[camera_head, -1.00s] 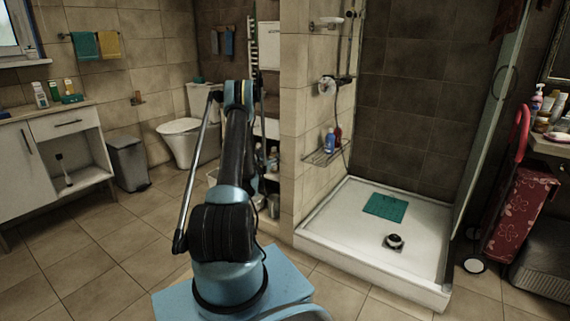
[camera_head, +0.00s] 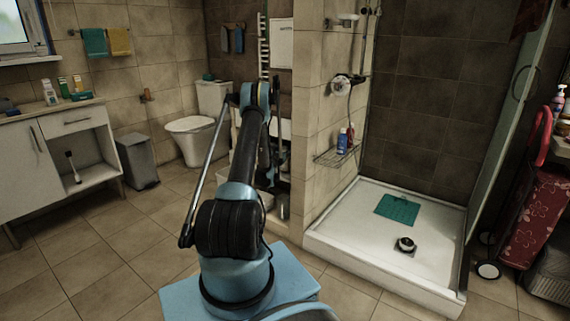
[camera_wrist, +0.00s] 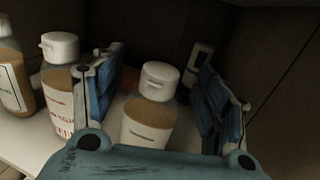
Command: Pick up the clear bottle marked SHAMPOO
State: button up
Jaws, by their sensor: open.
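In the wrist view my gripper (camera_wrist: 160,78) is open, with blue finger pads on both sides of a clear bottle (camera_wrist: 150,113). This bottle has a white cap, brownish contents and a label whose text I cannot read. A second white-capped bottle (camera_wrist: 60,80) with red lettering stands just left of my left finger, which partly covers it. A third bottle (camera_wrist: 14,75) with a green-lettered label is at the left edge. I cannot tell which one is marked SHAMPOO. In the head view my gripper is hidden behind my arm.
The bottles stand on a pale shelf (camera_wrist: 20,143) with a dark wall close behind. A dark item (camera_wrist: 198,62) stands behind the right finger. In the head view, a tiled partition (camera_head: 308,120) and shower tray (camera_head: 340,236) are to the right; open floor (camera_head: 100,250) lies left.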

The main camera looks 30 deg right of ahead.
jog(key=shift+w+a, duration=0.25)
jog(key=shift+w, duration=0.05)
jog(key=shift+s+d, duration=0.1)
jog(key=shift+d, duration=0.15)
jog(key=c, duration=1.5)
jog(key=shift+s+d, duration=0.1)
grip_shut()
jog(key=shift+r, duration=0.1)
